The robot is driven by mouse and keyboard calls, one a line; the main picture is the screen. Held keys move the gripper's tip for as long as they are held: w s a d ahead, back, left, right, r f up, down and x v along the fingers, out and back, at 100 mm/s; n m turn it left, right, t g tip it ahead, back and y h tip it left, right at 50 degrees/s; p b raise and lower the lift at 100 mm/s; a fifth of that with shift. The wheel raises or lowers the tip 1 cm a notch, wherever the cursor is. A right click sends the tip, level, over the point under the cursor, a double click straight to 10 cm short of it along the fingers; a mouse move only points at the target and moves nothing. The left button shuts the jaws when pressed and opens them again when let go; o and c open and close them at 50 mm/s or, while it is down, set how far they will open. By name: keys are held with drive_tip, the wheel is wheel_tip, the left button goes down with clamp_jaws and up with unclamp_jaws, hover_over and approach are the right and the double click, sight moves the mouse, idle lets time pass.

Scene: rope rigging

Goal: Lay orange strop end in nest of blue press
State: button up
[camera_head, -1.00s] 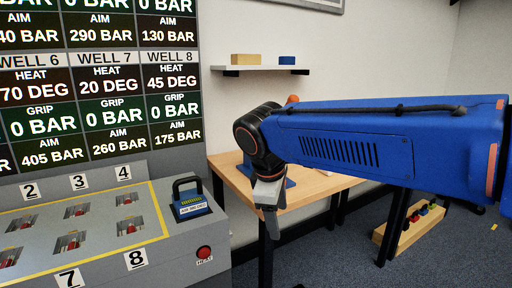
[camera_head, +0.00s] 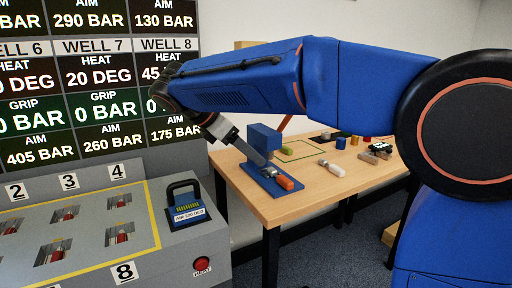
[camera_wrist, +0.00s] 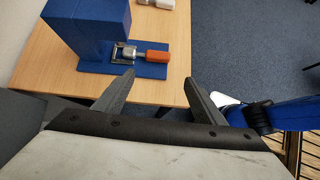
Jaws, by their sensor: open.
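The blue press (camera_head: 264,139) stands on the wooden table, a tall block on a flat base plate (camera_wrist: 88,67). Its metal nest (camera_wrist: 121,54) sits on that plate beside the block. The orange strop end (camera_wrist: 155,57) has a silver part lying in the nest, and its orange part sticks out over the plate, away from the block. It also shows in the head view (camera_head: 286,183). My gripper (camera_wrist: 159,80) is open and empty. In the wrist view its fingertips point toward the plate's near edge, apart from the strop end.
A grey console (camera_head: 90,235) with numbered wells stands left, with a black-handled blue block (camera_head: 187,207) and a red button (camera_head: 202,264). A green block (camera_head: 287,150), a white-tipped tool (camera_head: 332,168) and several small items lie farther along the table (camera_head: 330,190).

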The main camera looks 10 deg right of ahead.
sight(283, 179)
drive_tip(key=shift+w+a+r, duration=0.15)
drive_tip(key=shift+w+a, duration=0.05)
drive_tip(key=shift+w, duration=0.15)
drive_tip(key=x, duration=1.7)
drive_tip(key=shift+d, duration=0.25)
drive_tip(key=c, duration=0.9)
drive_tip(key=shift+w, duration=0.15)
